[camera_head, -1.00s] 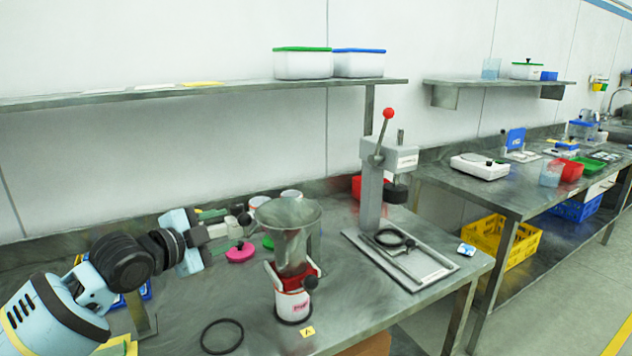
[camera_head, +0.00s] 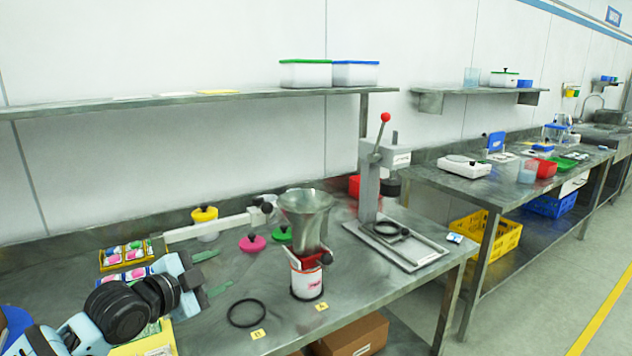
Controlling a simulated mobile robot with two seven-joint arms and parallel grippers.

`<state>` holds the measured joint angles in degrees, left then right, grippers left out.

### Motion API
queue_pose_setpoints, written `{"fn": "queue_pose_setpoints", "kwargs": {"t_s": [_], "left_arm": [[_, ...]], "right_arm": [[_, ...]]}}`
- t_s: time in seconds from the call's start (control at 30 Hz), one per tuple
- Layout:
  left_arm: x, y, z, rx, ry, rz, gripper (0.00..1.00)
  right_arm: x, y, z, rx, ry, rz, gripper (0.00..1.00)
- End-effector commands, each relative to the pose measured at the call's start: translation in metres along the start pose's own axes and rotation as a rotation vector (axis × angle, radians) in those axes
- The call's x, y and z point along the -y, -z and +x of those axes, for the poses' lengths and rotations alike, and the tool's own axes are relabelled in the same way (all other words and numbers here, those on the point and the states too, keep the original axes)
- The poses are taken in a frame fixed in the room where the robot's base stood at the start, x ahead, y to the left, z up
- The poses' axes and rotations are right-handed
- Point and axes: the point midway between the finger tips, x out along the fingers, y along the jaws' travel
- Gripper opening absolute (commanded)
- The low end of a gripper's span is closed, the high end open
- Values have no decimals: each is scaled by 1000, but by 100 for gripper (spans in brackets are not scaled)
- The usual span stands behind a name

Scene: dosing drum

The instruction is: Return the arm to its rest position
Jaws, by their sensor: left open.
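My left gripper (camera_head: 204,277) is low at the left of the metal table, its arm coming in from the lower left corner. Its two greenish fingers are apart, with nothing between them. The dosing drum's metal hopper (camera_head: 306,212) stands on a red and white base (camera_head: 306,277) to the right of the gripper, well apart from it. My right gripper does not show.
A black ring (camera_head: 246,312) lies in front of the gripper. A lever press (camera_head: 371,185) stands right of the hopper. A pink lid (camera_head: 252,243) and a yellow-lidded jar (camera_head: 205,222) are behind. A colourful tray (camera_head: 126,256) sits at left. A shelf (camera_head: 180,99) runs above.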

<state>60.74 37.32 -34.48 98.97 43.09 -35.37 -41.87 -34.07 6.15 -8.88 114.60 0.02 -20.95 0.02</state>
Motion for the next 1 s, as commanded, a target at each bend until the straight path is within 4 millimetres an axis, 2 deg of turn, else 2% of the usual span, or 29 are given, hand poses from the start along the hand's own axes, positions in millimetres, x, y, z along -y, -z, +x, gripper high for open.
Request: {"fn": "queue_pose_setpoints", "kwargs": {"t_s": [0.23, 0.47, 0.6, 0.77, 1.0], "left_arm": [[-85, -21, -5, 22, -44, -170, 50], [-178, -44, -30, 77, -70, -375, 50], [-231, -55, -54, 125, -77, -498, 50], [-288, -67, -91, 195, -74, -634, 50], [-367, -80, -160, 329, -55, -821, 50]], "right_arm": [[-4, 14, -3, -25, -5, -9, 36], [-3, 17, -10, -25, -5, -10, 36], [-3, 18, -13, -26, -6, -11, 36], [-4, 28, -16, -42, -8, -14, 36], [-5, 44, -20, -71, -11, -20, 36]]}}
